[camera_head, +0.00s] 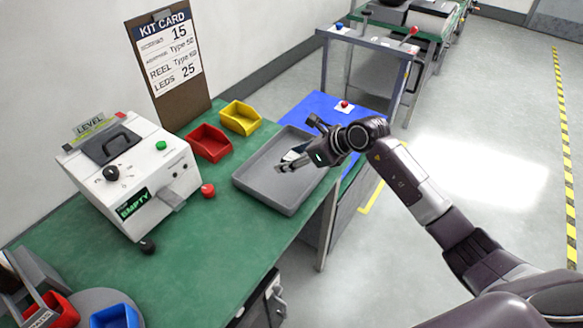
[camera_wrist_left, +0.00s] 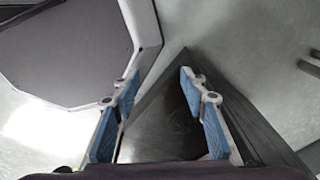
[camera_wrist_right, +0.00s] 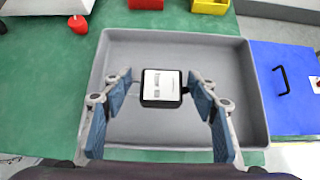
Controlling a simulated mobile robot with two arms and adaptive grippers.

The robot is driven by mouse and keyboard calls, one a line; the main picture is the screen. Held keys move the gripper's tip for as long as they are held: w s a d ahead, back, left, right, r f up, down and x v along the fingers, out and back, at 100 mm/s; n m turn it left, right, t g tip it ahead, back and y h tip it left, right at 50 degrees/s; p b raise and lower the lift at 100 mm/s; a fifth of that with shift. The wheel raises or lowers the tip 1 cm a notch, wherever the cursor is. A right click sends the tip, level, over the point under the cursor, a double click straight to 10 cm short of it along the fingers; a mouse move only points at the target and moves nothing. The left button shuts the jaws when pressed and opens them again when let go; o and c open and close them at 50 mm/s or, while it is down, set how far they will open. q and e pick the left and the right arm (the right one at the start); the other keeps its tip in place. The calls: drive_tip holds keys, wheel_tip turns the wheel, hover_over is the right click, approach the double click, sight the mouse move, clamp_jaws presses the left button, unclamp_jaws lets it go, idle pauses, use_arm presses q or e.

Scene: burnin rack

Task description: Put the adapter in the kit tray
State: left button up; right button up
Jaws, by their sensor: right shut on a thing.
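The kit tray is a grey, shallow tray (camera_head: 265,189) on the green bench. It fills the middle of the right wrist view (camera_wrist_right: 220,60). My right gripper (camera_head: 285,166) is over the tray. In the right wrist view my right gripper (camera_wrist_right: 160,90) is shut on the adapter (camera_wrist_right: 161,86), a small black block with a white label. The adapter appears over the tray floor; I cannot tell whether it touches it. My left gripper (camera_wrist_left: 155,95) shows only in its own wrist view, with its fingers apart and nothing between them.
A red bin (camera_head: 208,143) and a yellow bin (camera_head: 240,118) stand behind the tray. A white machine (camera_head: 130,170) with an "EMPTY" display stands at left. A kit card (camera_head: 167,60) leans on the wall. A blue surface (camera_head: 312,112) lies right of the tray.

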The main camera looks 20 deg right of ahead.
sight(292, 179)
wheel_tip(292, 179, down, 5)
drive_tip(key=shift+r+p, duration=0.1)
drive_tip(key=shift+p, duration=0.25)
drive_tip(key=shift+f, duration=0.25)
drive_tip(key=shift+f, duration=0.2)
drive_tip(key=o, duration=1.2)
drive_tip(key=shift+r, duration=0.1)
